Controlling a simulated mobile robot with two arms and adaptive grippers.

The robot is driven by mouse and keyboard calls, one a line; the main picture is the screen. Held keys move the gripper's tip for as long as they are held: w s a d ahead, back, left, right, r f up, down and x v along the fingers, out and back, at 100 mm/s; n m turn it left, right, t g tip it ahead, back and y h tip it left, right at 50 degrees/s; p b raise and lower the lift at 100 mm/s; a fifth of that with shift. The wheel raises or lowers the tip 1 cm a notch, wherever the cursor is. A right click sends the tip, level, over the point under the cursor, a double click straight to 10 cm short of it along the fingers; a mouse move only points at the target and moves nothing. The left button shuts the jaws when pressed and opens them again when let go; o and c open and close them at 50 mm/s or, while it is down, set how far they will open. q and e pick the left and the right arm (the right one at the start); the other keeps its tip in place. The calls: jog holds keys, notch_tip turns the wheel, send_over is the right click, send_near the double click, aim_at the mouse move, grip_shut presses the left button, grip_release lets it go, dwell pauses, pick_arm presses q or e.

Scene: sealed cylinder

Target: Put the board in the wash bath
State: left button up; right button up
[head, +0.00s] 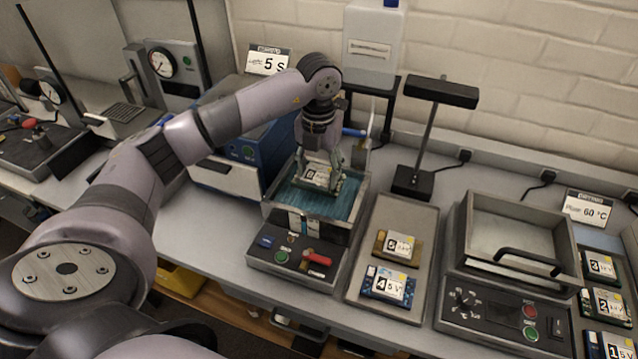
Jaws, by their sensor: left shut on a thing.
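My left gripper (320,168) is shut on a board (317,178) with a white label; the label's number is hard to read. The gripper points down and holds the board over the wash bath (308,204), a steel-rimmed tank of blue liquid. The board is within the bath's outline in the head view; I cannot tell whether it touches the liquid. Part of the board is hidden by the fingers. My right gripper is not in view.
A grey tray (392,221) right of the bath holds two labelled boards (388,284). A lidded steel box (512,232) stands further right, with several boards (604,303) beside it. A black lamp stand (414,181) and a white container (371,45) stand behind.

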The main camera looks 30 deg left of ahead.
aim_at(318, 201)
pick_arm(q)
jog(key=shift+s+f, duration=0.15)
jog(key=shift+f, duration=0.6)
notch_tip(318, 201, down, 4)
jog(key=shift+f+p, duration=0.25)
jog(key=shift+p, duration=0.5)
jog(key=o, duration=0.7)
jog(key=shift+f, duration=0.15)
jog(key=o, duration=0.5)
